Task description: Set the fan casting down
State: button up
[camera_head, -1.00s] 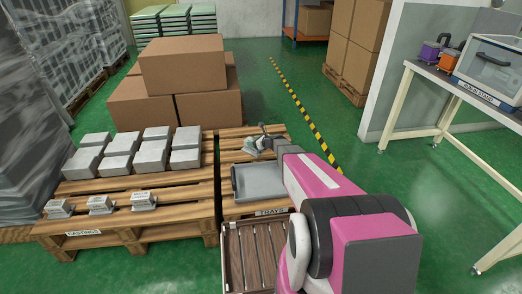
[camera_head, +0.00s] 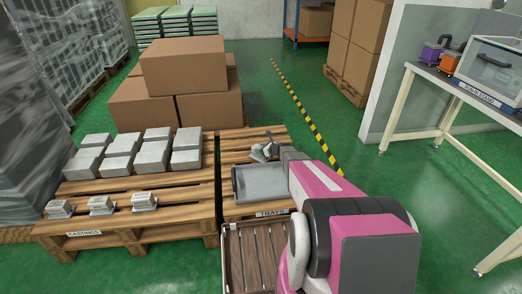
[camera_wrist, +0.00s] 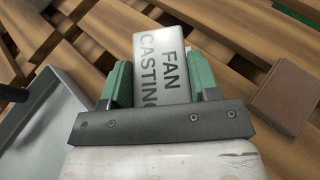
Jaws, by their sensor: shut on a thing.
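The fan casting (camera_wrist: 162,62) is a light grey block with dark lettering, seen in the wrist view between the two green fingers of my gripper (camera_wrist: 161,82). My gripper is shut on it. Wooden pallet slats lie below it; I cannot tell whether the casting touches them. In the head view my gripper (camera_head: 262,152) is small and partly hidden by my arm, over the right pallet (camera_head: 232,158) marked TRAYS, just behind the grey tray (camera_head: 260,184). The tray's edge also shows at the left of the wrist view (camera_wrist: 50,125).
A brown block (camera_wrist: 285,95) lies on the slats right of my gripper in the wrist view. The left pallet (camera_head: 100,186), marked CASTINGS, holds several grey blocks and three smaller castings. Cardboard boxes (camera_head: 185,75) stand behind. Bare slats show around the casting.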

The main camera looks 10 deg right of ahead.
jog(key=o, duration=1.3)
jog(key=shift+f, duration=0.1)
jog(key=v, duration=1.2)
jog(key=s+a+r+n+g+h, duration=0.1)
jog(key=s+a+r+n+g, duration=0.3)
jog(key=s+n, duration=0.35)
jog(key=s+a+r+n+g+h, duration=0.1)
jog(key=s+a+r+n+g, duration=0.1)
jog(key=s+a+r+n, duration=0.45)
jog(key=s+d+r+n+g+h, duration=0.1)
jog(key=s+r+n+h, duration=0.2)
jog(key=s+n, duration=0.3)
jog(key=s+d+r+n+g+h, duration=0.1)
jog(key=s+r+n+g+h, duration=0.1)
jog(key=s+n, duration=0.5)
jog(key=s+r+h, duration=0.1)
jog(key=s+h, duration=0.1)
jog(key=s, duration=0.4)
jog(key=shift+d+r+g+h, duration=0.2)
jog(key=shift+g+h, duration=0.1)
